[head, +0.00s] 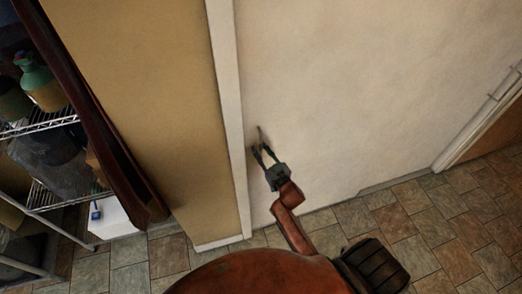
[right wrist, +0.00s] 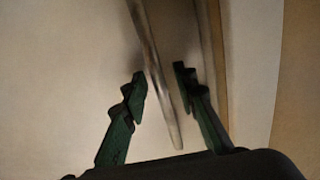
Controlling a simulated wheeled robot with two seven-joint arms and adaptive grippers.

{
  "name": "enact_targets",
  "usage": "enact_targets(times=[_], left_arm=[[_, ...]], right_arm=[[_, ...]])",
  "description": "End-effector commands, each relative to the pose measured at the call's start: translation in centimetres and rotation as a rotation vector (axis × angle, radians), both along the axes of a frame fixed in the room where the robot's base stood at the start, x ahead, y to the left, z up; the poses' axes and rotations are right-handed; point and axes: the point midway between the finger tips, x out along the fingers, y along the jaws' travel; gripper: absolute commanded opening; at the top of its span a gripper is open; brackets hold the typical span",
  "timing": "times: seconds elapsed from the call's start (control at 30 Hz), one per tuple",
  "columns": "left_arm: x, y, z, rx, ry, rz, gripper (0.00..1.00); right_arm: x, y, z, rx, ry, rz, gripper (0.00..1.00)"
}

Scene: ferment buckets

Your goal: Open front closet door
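A large cream panel (head: 380,90), which looks like the closet door, fills the middle and right of the head view. It looks flush beside a white trim strip (head: 227,90). A slim metal bar handle (head: 260,133) stands near its left edge, and the handle also shows large in the right wrist view (right wrist: 158,75). My right gripper (head: 263,152) is at the handle's lower end. In the right wrist view its two green-black fingers (right wrist: 160,88) are apart, with the bar's lower part between them and gaps visible on both sides. My left gripper is not in view.
A tan wall (head: 145,90) lies left of the trim. A wire shelf rack (head: 45,125) with bottles stands at the far left behind a dark red upright edge (head: 100,130). Another white frame (head: 485,115) with a brown door is at right. The tiled floor (head: 430,225) is clear.

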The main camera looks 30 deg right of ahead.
Motion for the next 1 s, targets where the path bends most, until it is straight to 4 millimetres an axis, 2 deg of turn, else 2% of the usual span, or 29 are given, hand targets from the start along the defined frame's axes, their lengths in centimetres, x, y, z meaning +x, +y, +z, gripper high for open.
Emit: enact_targets(times=[0.17,0.57,1.0], left_arm=[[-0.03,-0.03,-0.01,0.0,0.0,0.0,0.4],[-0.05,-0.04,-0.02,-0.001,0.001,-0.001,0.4],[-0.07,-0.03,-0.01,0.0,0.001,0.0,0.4]], right_arm=[[-0.01,0.01,-0.01,0.0,0.0,0.0,0.27],[-0.02,0.02,0.0,0.0,0.0,0.0,0.0],[-0.03,0.02,-0.01,0.0,0.0,0.0,0.0]])
